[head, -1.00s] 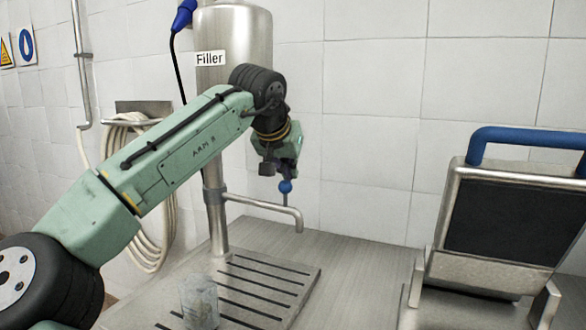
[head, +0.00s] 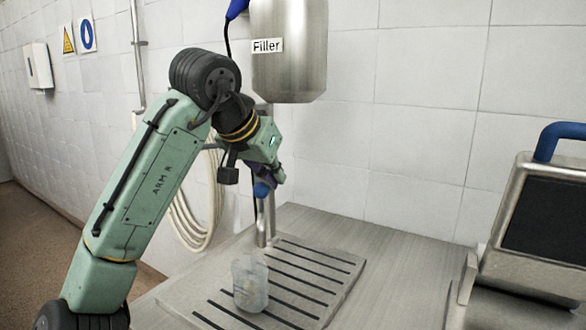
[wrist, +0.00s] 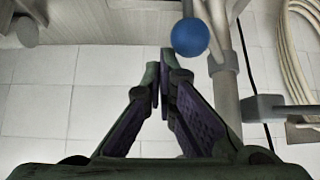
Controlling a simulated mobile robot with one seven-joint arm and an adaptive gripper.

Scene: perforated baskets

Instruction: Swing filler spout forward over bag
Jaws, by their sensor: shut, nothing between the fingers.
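The steel filler (head: 290,50) hangs against the tiled wall, labelled "Filler". A blue ball knob (head: 262,189) shows in front of its pipe (head: 266,225); the spout's horizontal arm cannot be made out in the head view. The translucent bag (head: 250,283) stands upright on the slotted drain plate, in front of the pipe. My gripper (head: 268,175) is beside the knob, partly overlapping it in view. In the wrist view its fingers (wrist: 158,72) are shut and empty, with the blue knob (wrist: 190,37) just right of the tips and a steel pipe (wrist: 224,90) further right.
The slotted drain plate (head: 317,276) lies on the steel counter (head: 390,262). A steel machine with a dark panel (head: 548,228) and blue handle stands at the right. A coiled hose (head: 190,213) hangs behind my arm. The counter between plate and machine is clear.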

